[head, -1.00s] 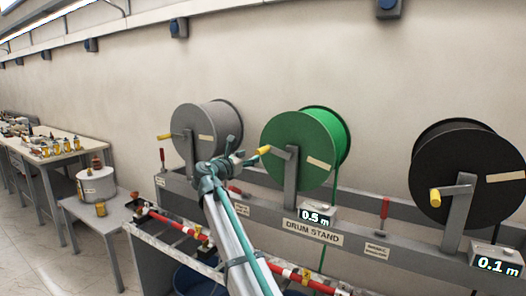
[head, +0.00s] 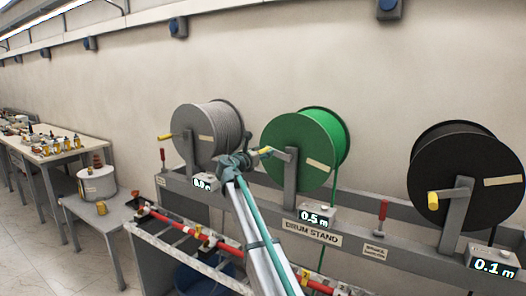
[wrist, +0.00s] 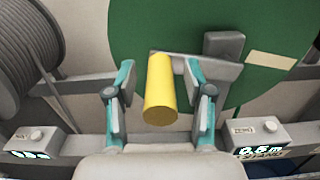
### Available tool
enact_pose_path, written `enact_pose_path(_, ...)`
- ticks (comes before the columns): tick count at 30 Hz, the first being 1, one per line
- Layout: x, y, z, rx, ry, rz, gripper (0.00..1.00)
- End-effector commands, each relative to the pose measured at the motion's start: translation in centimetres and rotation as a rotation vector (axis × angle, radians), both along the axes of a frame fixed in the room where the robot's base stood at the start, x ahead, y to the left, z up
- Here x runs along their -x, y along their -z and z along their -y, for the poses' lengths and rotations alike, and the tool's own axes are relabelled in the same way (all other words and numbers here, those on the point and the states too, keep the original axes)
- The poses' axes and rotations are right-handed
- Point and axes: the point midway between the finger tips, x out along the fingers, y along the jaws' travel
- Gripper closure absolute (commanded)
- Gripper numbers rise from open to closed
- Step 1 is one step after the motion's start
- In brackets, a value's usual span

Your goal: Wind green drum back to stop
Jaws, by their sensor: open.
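The green drum (head: 300,150) hangs on the drum stand between the grey and black drums. Its yellow crank handle (wrist: 160,90) points toward the wrist camera, and the crank arm (wrist: 212,72) runs right to the drum's hub. My gripper (wrist: 160,112) is open, with one teal finger on each side of the yellow handle and a gap on both sides. In the head view my gripper (head: 250,157) is at the left end of the green drum's crank. The counter (head: 316,217) below the green drum reads 0.5 m.
The grey drum (head: 205,133) stands close on the left, with its own yellow handle. The black drum (head: 455,170) is on the right, its counter (head: 492,260) reading 0.1 m. A rack with red rods (head: 190,233) lies in front of the stand.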

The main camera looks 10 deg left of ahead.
Motion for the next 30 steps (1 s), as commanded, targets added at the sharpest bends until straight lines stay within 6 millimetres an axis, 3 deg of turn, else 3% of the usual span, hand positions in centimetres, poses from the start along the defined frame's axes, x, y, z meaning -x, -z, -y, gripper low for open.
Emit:
enact_pose_path(10,-0.38,0.04,0.14,0.000,0.000,0.000,0.47)
enact_pose_path(20,-0.35,0.04,0.12,0.000,0.000,0.000,1.00)
enact_pose_path(30,-0.31,0.05,0.07,0.005,0.000,-0.002,1.00)
